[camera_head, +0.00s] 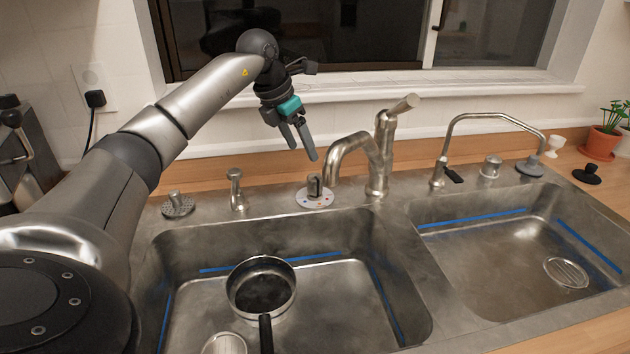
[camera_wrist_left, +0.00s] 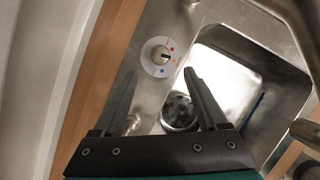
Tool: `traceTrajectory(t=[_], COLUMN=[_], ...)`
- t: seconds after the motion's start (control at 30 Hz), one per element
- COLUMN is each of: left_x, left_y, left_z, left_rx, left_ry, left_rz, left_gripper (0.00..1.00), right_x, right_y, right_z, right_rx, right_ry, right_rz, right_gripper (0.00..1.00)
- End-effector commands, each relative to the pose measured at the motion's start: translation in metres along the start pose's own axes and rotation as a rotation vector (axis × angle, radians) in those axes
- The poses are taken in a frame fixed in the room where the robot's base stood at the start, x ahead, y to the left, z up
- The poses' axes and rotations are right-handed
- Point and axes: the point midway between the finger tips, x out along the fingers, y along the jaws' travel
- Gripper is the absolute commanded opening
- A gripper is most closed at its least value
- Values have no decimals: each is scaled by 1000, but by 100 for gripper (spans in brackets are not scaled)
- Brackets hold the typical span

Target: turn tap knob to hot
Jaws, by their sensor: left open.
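The tap knob (camera_head: 314,190) is a short dark metal handle on a round white plate with coloured marks, on the sink's back ledge left of the faucet (camera_head: 376,155). In the left wrist view the knob (camera_wrist_left: 161,56) shows from above, with red and blue dots on its plate. My left gripper (camera_head: 305,153) is open and empty, above and slightly left of the knob, apart from it. Its two dark fingers (camera_wrist_left: 158,82) point toward the ledge in the left wrist view, with the knob beyond and between their tips. My right gripper is not in view.
A dark pan (camera_head: 262,284) lies in the left basin. A soap pump (camera_head: 236,188) stands left of the knob. The tall faucet is close on its right. A thin curved tap (camera_head: 490,117) stands behind the right basin. The window sill (camera_head: 370,88) is behind.

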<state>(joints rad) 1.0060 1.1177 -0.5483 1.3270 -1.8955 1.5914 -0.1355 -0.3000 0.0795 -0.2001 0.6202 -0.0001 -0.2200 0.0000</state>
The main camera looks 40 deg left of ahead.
Motion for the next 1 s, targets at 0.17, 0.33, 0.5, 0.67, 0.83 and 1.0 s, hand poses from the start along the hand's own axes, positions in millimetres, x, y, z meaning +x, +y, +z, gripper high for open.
traceTrajectory(t=[0.17,0.33,0.5,0.67,0.83,1.0], left_x=[44,78,101,110,112,111], left_y=[-1,-1,0,0,0,0], left_z=[-2,-1,-1,-1,-1,-1], left_rx=[-2,-3,-3,-3,-2,-2], left_ry=[4,3,2,2,2,2], left_rz=[-3,-2,-1,0,1,1], left_gripper=[75,75,75,75,75,70], right_x=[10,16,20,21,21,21], right_y=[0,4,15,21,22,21], right_z=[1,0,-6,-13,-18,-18], right_rx=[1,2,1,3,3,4], right_ry=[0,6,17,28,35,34], right_rz=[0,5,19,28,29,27], right_gripper=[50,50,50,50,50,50])
